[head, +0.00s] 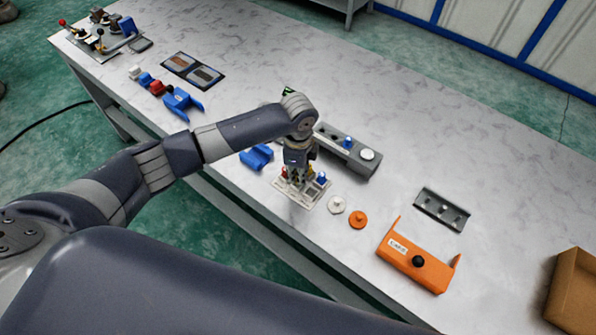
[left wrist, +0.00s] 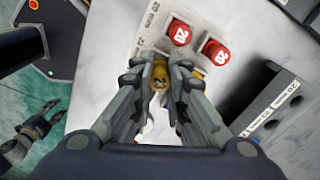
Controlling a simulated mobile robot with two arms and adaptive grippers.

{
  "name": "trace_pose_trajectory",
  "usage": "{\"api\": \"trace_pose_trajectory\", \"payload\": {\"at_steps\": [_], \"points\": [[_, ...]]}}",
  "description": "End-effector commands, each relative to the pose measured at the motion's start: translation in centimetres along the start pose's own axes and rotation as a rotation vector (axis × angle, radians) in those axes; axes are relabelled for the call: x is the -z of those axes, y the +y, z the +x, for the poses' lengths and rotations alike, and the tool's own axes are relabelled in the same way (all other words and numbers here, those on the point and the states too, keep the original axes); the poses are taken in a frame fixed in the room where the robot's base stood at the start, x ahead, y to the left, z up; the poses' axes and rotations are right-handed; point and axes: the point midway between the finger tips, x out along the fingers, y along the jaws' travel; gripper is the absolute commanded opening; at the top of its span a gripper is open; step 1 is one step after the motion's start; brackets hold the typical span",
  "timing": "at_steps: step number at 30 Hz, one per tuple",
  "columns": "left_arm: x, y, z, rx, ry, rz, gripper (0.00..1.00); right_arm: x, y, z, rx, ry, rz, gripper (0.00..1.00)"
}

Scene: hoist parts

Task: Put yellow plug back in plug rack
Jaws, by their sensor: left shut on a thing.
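My left gripper (head: 299,172) points down over a pale plate with red and blue plugs (head: 318,196), which looks like the plug rack. In the left wrist view its fingers (left wrist: 160,85) are shut on the yellow plug (left wrist: 161,76). The plate (left wrist: 150,45) shows beyond the fingers, with two red plugs (left wrist: 180,32) marked 20 on it. The fingers hide the lower end of the yellow plug, so I cannot tell whether it is seated or above the plate. My right gripper is not clearly seen; a dark gripper-like shape (left wrist: 32,135) shows at the lower left there.
A grey block (head: 347,146) stands just behind the plate. A blue part (head: 257,157) lies to its left. White (head: 336,205) and orange (head: 358,219) discs and an orange holder (head: 412,264) lie to the right.

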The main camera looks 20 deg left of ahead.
Motion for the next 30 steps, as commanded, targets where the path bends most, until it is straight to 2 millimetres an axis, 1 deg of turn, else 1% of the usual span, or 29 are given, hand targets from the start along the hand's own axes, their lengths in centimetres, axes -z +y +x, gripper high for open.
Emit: {"api": "trace_pose_trajectory", "payload": {"at_steps": [13,30], "points": [[-0.03,0.05,0.33,-0.002,-0.001,-0.001,0.0,-0.05,0.4,-0.25,-0.005,-0.001,-0.001,0.4],[0.0,0.03,0.56,-0.001,0.0,-0.001,0.0,-0.03,0.42,-0.28,-0.005,-0.001,0.0,0.4]]}}
